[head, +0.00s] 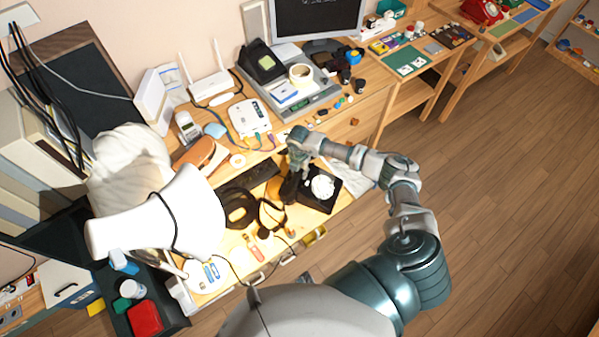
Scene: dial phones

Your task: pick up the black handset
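A black dial phone (325,200) with a white dial sits near the front edge of the wooden desk. The dark shape at its left side, under my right gripper (290,188), looks like the black handset, but the gripper and its shadowed fingers blend with it. My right arm reaches over from the lower right and bends down, with the gripper at the phone's left side. I cannot tell whether its fingers are open or closed, or whether they touch the handset. My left gripper is not in view.
A black keyboard (250,177) and black headphones (240,207) lie left of the phone. A white lamp-like shape (175,222) blocks the left side. Another black phone (265,66) stands at the back, and a red phone (481,10) farther right.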

